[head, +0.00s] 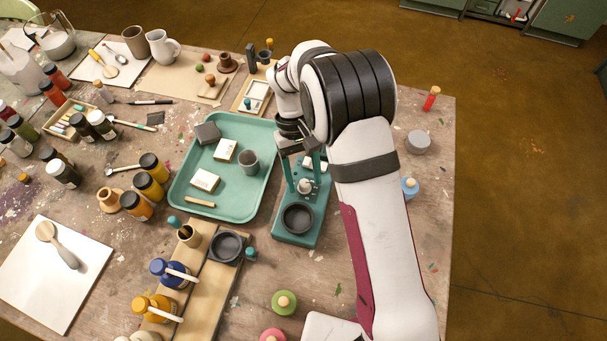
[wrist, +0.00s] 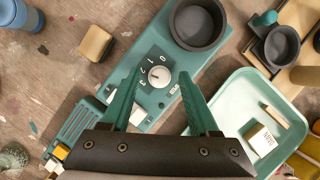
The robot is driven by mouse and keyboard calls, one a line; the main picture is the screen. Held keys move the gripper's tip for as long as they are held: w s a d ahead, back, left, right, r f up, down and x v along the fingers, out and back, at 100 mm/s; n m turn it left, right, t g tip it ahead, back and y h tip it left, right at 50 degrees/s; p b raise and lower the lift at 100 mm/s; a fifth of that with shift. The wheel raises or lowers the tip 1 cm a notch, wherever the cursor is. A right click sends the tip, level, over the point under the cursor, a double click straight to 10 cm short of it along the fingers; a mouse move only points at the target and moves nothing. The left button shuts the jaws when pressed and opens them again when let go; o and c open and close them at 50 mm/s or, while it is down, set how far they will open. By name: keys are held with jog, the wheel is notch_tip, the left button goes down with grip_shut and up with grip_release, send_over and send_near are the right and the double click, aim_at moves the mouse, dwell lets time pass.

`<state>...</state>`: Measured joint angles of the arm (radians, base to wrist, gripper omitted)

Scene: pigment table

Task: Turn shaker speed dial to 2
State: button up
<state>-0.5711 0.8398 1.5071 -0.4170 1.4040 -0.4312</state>
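The teal shaker (head: 296,228) stands on the table right of the tray, with a dark round cup holder (head: 298,218) at its near end. Its pale, round speed dial (wrist: 159,77) has white numbers around one side, including 0, 2 and 3; I cannot tell clearly which number its mark faces. The dial also shows in the head view (head: 304,186). My gripper (wrist: 160,74) is open, its two teal fingers on either side of the dial with gaps visible. In the head view my gripper (head: 304,181) points down over the shaker. Whether the fingertips reach the dial's height is unclear.
A mint tray (head: 181,198) with blocks and a grey cup (head: 249,161) lies left of the shaker. Paint bottles crowd the table's left.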

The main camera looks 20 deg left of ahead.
jog(key=v, duration=1.5)
jog(key=shift+w+r, duration=0.2)
jog(key=shift+r, duration=0.15)
jog(key=shift+a, duration=0.1)
